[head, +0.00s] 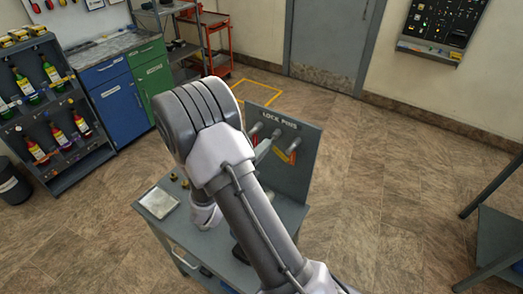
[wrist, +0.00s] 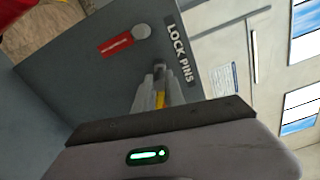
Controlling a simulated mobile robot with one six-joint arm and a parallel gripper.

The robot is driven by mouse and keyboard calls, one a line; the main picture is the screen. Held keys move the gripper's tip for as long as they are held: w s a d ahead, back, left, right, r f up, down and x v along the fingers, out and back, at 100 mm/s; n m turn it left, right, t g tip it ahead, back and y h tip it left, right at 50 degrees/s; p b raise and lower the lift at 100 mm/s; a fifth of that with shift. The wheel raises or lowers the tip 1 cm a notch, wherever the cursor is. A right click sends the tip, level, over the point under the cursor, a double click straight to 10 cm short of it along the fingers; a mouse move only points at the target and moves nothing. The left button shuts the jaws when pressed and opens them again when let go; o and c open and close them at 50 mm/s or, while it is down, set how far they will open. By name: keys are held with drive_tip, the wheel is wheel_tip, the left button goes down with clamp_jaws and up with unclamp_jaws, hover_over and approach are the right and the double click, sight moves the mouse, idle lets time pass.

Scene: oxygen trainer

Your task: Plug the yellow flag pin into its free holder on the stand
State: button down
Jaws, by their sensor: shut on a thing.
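The grey stand has an upright panel lettered LOCK PINS (head: 305,165); it also fills much of the wrist view (wrist: 75,85). In the wrist view my gripper (wrist: 158,88) is shut, with a strip of the yellow flag pin (wrist: 160,100) showing between its fingers. The fingers point toward the panel, near the lettering. I cannot tell whether the pin touches a holder; the fingers hide its end. A red flag pin (wrist: 116,43) with a round grey head is on the panel, left of my gripper. In the head view my arm covers part of the panel and stand.
The stand's grey top carries a pale square plate (head: 158,203) and small brass-coloured pieces. Blue (head: 115,98) and green cabinets and a bottle rack (head: 50,115) stand at the left. A grey table (head: 500,235) is at the right edge. Floor right of the stand is clear.

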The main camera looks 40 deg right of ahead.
drive_tip(key=shift+x, duration=1.5)
drive_tip(key=c, duration=1.3)
unclamp_jaws()
drive_tip(key=shift+d, duration=0.15)
drive_tip(key=p+v, duration=0.1)
drive_tip(key=v, duration=1.6)
drive_tip(key=shift+s+a+p, duration=0.1)
drive_tip(key=shift+a+p, duration=0.2)
drive_tip(key=shift+p, duration=0.05)
